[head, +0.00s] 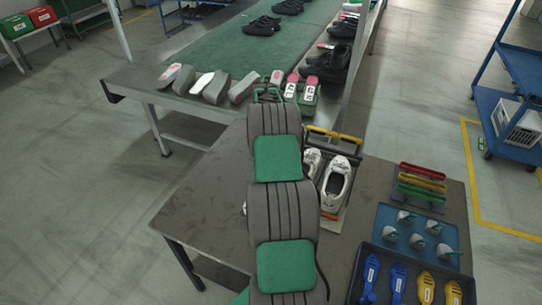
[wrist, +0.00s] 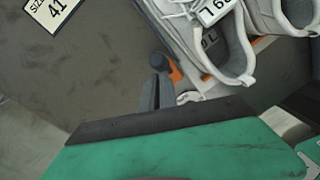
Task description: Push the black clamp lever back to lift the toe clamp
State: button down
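A dark round knob (wrist: 157,61) on a short stem, which looks like the clamp lever, stands upright at the middle of the wrist view. Grey narrow parts below it may be my gripper's fingers; I cannot tell whether they touch the stem. A green block with a black edge hides what lies below. An orange part (wrist: 175,73) shows just right of the knob, beside a white shoe (wrist: 225,50). In the head view the white shoe (head: 337,185) sits on its stand, right of my arm. My arm hides the lever and my gripper there.
A second white shoe (head: 311,163) stands beside the first. A yellow bar (head: 335,134) is behind them. Coloured strips (head: 422,178), a blue tray (head: 445,234) and a dark tray (head: 360,283) lie to the right. The table's left part (head: 205,180) is clear. A size 41 card (wrist: 52,12) lies upper left.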

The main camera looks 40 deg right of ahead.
jog(key=w+r+p, duration=0.1)
jog(key=w+r, duration=0.2)
jog(key=r, duration=0.8)
jog(key=shift+r, duration=0.15)
